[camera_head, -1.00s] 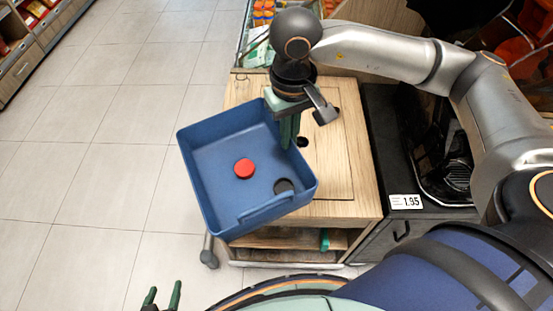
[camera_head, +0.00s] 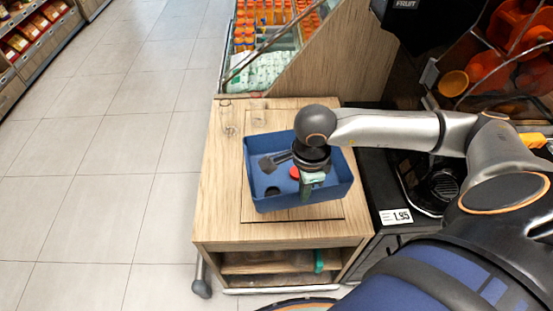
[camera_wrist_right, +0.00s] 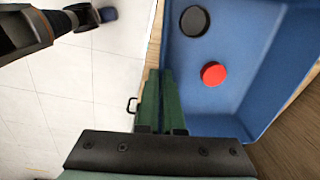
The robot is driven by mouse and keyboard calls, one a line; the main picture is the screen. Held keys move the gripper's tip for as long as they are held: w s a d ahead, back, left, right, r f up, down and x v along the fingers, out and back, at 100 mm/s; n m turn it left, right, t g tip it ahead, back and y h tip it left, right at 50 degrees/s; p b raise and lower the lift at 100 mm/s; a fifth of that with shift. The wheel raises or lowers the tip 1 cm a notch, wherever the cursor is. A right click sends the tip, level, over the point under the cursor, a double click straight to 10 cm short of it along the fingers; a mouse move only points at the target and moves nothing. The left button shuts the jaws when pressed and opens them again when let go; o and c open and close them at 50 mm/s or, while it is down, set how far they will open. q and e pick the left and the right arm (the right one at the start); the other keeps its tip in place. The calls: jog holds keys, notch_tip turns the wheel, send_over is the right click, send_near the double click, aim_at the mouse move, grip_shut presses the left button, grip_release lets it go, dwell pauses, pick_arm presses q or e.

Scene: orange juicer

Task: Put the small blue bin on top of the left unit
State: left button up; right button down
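The small blue bin (camera_head: 262,146) is upright over the wooden top of the left unit (camera_head: 222,200). A red disc (camera_head: 294,172) and a black disc (camera_head: 272,190) lie inside; both also show in the right wrist view. My right gripper (camera_head: 306,194) is at the bin's near wall, its green fingers close together. In the right wrist view, the fingers (camera_wrist_right: 160,108) are at the edge of the bin (camera_wrist_right: 240,75) and appear shut on its wall. I cannot tell whether the bin's bottom touches the top. My left gripper is out of view.
A black unit with a 1.95 price tag (camera_head: 396,217) stands right of the wooden one. Behind is a chilled display with orange bottles (camera_head: 262,20) and a wooden side panel (camera_head: 345,60). Open tiled floor (camera_head: 110,180) lies left. Bare top remains around the bin, mostly left.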

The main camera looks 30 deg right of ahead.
aim_at(267, 193)
jog(key=w+a+f+m+b, duration=0.1)
jog(key=w+f+m, duration=0.1)
jog(key=w+a+f+m+b, duration=0.1)
jog(key=w+f+m, duration=0.1)
jog(key=w+f+m+b, duration=0.1)
jog(key=f+m, duration=0.1)
jog(key=shift+w+a+f+h, duration=0.3)
jog(key=shift+w+a+f, duration=0.05)
jog(key=shift+w+a, duration=0.05)
jog(key=w+f+b, duration=0.1)
jog(key=a+f+b, duration=0.1)
jog(key=w+f+b, duration=0.1)
jog(key=f, duration=0.1)
jog(key=shift+w+a+b, duration=0.3)
jog(key=shift+b, duration=0.1)
jog(key=f+b, duration=0.1)
jog(key=w+f+b, duration=0.1)
jog(key=f, duration=0.1)
jog(key=a+f+b, duration=0.1)
jog(key=shift+w+f, duration=0.15)
jog(key=shift+d+f+b, duration=0.1)
jog(key=shift+f+b, duration=0.1)
jog(key=shift+b, duration=0.1)
jog(key=shift+r, duration=0.1)
jog(key=shift+f, duration=0.2)
jog(key=c, duration=1)
grip_release()
jog(key=shift+r, duration=0.1)
jog(key=shift+c, duration=0.2)
